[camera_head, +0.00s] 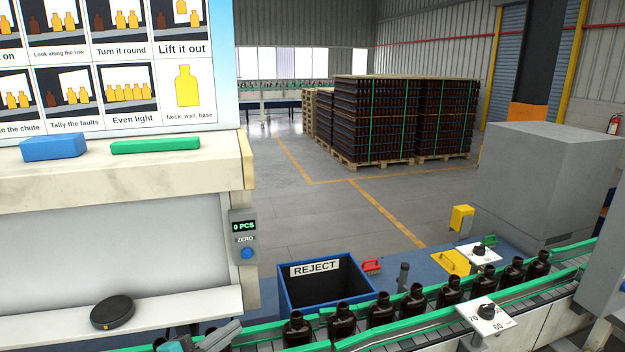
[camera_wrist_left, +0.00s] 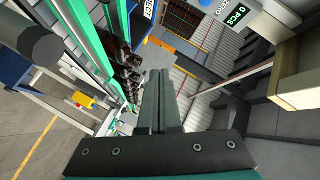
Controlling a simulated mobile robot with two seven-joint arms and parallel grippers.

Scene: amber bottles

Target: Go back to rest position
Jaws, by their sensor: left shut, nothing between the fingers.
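My left gripper (camera_head: 214,338) shows at the bottom edge of the head view, in front of the pale ledge, with most of it cut off. In the left wrist view its two dark fingers (camera_wrist_left: 160,100) lie together, shut with nothing between them. Amber bottles (camera_head: 380,310) stand upright in a row on the conveyor (camera_head: 400,330) to the right of the gripper. The bottles (camera_wrist_left: 130,75) also show in the left wrist view, left of the fingers and apart from them. My right gripper is not in view.
A blue REJECT bin (camera_head: 318,268) stands behind the conveyor. A counter box (camera_head: 244,238) reads 0 PCS. A black round puck (camera_head: 112,312) lies on the pale ledge (camera_head: 190,312). A grey machine housing (camera_head: 545,180) stands at the right. Pallets of bottles (camera_head: 375,120) stand far back beyond open floor.

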